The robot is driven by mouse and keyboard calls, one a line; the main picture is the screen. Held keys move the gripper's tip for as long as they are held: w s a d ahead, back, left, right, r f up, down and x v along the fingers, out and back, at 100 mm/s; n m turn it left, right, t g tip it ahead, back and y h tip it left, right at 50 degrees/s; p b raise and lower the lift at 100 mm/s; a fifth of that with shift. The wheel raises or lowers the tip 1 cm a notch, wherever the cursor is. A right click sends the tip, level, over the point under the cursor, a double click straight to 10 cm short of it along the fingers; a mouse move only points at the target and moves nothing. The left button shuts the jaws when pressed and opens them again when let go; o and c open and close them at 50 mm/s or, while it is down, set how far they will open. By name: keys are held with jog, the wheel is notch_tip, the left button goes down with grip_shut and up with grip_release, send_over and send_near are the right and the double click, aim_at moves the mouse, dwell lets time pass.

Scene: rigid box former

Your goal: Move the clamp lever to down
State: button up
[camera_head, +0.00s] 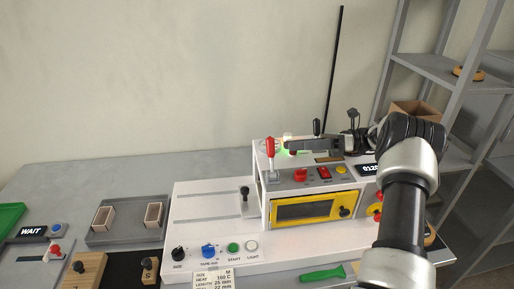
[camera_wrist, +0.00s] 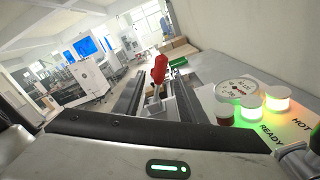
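A red-handled lever (camera_head: 270,147), seemingly the clamp lever, stands upright on the left part of the machine's top. In the wrist view the red lever (camera_wrist: 160,68) shows its handle raised above a metal base, just beyond and between my fingertips. My gripper (camera_head: 287,146) reaches in from the right, level with the lever, its tips close to it. In the wrist view my gripper (camera_wrist: 158,92) has its two dark fingers apart with a clear gap and nothing held. Whether a finger touches the lever I cannot tell.
The wrist view shows a round gauge (camera_wrist: 238,90) and lit READY (camera_wrist: 250,107) and HOT (camera_wrist: 278,98) lamps at right. The machine front has a red button (camera_head: 300,175) and yellow-framed window (camera_head: 305,208).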

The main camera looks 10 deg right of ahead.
aim_at(271, 156)
jog(key=a+p, duration=0.1)
jog(key=a, duration=1)
jog(key=shift+a, duration=0.35)
grip_shut()
